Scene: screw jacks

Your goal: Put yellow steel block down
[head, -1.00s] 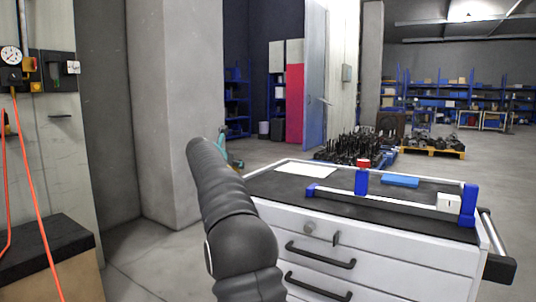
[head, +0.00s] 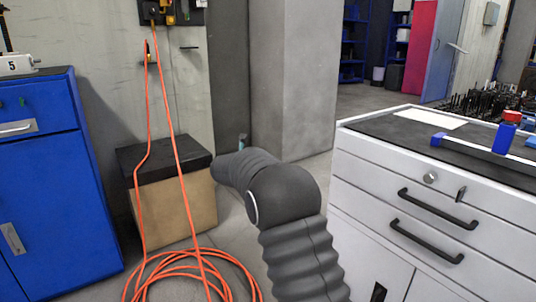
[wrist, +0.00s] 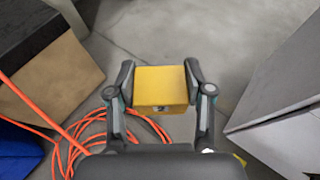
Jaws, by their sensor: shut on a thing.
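In the wrist view the yellow steel block (wrist: 161,87) is between the two fingers of my gripper (wrist: 161,90). The gripper is shut on it and holds it above the grey floor, with nothing seen touching the block from below. In the head view my dark arm reaches away from the camera and hides the block and the fingers.
A white drawer cabinet (head: 385,195) with a black top stands at right. A cardboard box (head: 176,208) with a black lid (head: 135,158) stands left of my arm. An orange hose (head: 185,265) lies coiled on the floor. A blue cabinet (head: 50,190) is far left.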

